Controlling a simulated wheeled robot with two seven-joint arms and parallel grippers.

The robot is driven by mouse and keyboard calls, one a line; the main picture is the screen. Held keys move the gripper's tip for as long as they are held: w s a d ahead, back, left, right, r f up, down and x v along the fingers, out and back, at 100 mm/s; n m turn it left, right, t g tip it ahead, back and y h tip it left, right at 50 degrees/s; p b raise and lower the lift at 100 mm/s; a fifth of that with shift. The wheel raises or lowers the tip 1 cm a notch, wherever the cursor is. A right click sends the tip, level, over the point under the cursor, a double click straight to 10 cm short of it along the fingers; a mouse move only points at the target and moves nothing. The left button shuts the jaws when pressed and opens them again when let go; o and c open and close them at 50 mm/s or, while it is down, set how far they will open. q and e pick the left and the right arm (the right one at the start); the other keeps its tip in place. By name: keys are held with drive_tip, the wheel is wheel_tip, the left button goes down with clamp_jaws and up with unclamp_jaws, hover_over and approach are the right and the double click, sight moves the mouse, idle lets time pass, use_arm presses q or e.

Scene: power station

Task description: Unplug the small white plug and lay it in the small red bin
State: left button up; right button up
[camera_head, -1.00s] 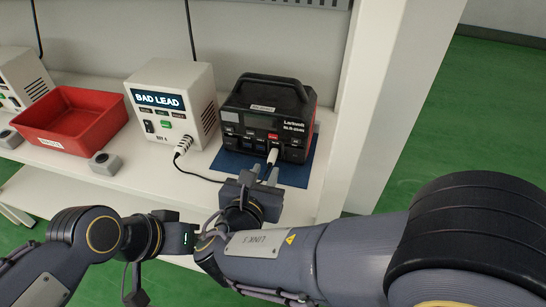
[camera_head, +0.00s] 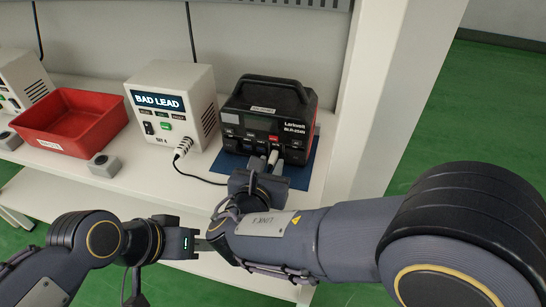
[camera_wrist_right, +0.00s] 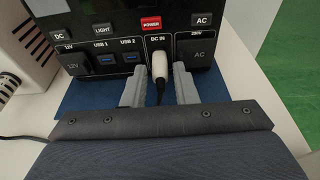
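The small white plug (camera_head: 273,158) sits in the DC IN socket of the black power station (camera_head: 268,115). In the right wrist view the plug (camera_wrist_right: 160,65) stands upright between the two grey fingers of my right gripper (camera_wrist_right: 158,88). The fingers are open, with a gap on both sides of it. A dark cord hangs below the plug. The right gripper also shows in the head view (camera_head: 262,174). The small red bin (camera_head: 88,137) stands at the left of the shelf and looks empty. My left gripper (camera_head: 200,243) is low in front of the shelf, its fingers mostly hidden.
A white tester (camera_head: 172,105) reading BAD LEAD stands between bin and power station, with a white connector (camera_head: 183,147) and dark cable at its front. A small grey button box (camera_head: 104,165) lies before the bin. A white post (camera_head: 385,90) rises at the right.

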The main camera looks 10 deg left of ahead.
drive_tip(key=shift+c, duration=0.5)
clamp_jaws()
drive_tip(key=shift+s, duration=0.2)
drive_tip(key=shift+s, duration=1.9)
